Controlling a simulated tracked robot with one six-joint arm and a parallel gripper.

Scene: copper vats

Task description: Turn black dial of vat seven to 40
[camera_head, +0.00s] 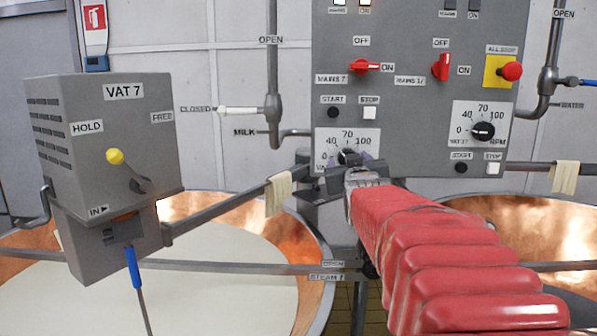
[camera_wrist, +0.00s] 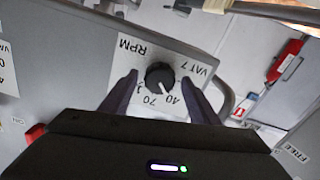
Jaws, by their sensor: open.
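The black dial (camera_wrist: 159,75) of vat seven sits on a white scale plate (camera_wrist: 147,48), upside down in the wrist view. Its white pointer mark seems to point at or close to the 40. My gripper (camera_wrist: 159,82) is open, with one dark finger on each side of the dial and small gaps between. In the head view my gripper (camera_head: 348,162) reaches up to the panel and hides the lower part of the dial (camera_head: 347,155). The scale plate (camera_head: 325,138) there reads 0, 40, 70 and 100.
The grey panel (camera_head: 400,105) also carries a second black dial (camera_head: 483,131), two red mains switches and a red all-stop button (camera_head: 512,71). Open copper vats stand below, left and right.

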